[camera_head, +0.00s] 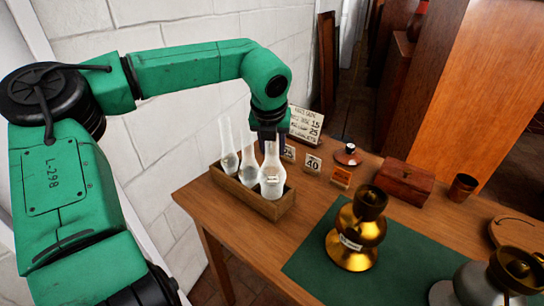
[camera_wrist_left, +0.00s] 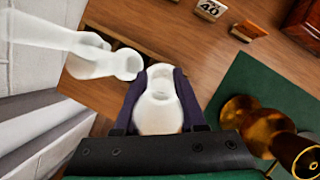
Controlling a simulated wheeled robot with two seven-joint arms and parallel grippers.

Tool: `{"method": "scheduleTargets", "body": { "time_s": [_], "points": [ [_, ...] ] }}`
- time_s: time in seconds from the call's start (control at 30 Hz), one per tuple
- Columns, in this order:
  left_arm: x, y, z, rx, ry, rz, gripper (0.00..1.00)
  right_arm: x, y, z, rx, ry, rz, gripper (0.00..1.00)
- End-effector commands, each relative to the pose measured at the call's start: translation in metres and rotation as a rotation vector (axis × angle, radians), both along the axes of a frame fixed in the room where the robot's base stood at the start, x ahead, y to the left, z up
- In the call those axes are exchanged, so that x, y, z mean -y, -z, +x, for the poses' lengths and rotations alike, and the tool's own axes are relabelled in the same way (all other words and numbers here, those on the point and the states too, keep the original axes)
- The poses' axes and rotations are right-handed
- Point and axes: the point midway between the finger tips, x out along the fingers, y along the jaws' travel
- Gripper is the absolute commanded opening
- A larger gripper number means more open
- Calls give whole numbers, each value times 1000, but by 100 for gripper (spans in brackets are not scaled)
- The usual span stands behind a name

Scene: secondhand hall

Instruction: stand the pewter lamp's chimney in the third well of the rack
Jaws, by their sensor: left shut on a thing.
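The wooden rack (camera_head: 262,205) stands at the table's left end with three clear glass chimneys in a row. My left gripper (camera_head: 268,138) is shut on the top of the right-end, nearest chimney (camera_head: 272,175), which stands upright in or just over the rack's nearest well. Its foot is hidden by the rack wall. In the left wrist view both fingers (camera_wrist_left: 158,98) close around this chimney (camera_wrist_left: 158,112). The other two chimneys (camera_head: 247,168) stand beside it, apart from the fingers. The pewter lamp (camera_head: 478,284), grey with a dark burner and no chimney, is cut off at the lower right.
A brass lamp (camera_head: 357,235) stands on the green mat (camera_head: 310,262). Behind the rack are price cards (camera_head: 313,163), a sign (camera_head: 305,125), a red-topped round item (camera_head: 347,155), a wooden box (camera_head: 407,182) and a cup (camera_head: 462,187). A white brick wall is close on the left.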

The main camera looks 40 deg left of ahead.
Motion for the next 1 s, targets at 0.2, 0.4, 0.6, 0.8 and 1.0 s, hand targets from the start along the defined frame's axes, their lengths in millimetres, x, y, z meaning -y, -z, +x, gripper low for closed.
{"method": "scheduleTargets", "body": {
  "time_s": [0.2, 0.4, 0.6, 0.8, 1.0],
  "points": [
    [1, 35, -1, -2, 1, -2, 0, -8, -6, 0, 0, -1, 11, 84],
    [0, 36, 0, -1, 0, -1, 0, -7, -5, 0, 0, -1, 10, 84],
    [0, 38, 0, -2, 0, -1, 59, -3, -1, 0, 0, -1, 5, 84],
    [0, 38, 0, -2, 0, -1, 70, 0, -2, 0, 0, -1, 0, 84],
    [0, 32, 0, -2, 0, -1, 70, 1, -9, 0, 0, 0, -1, 84]
  ]
}}
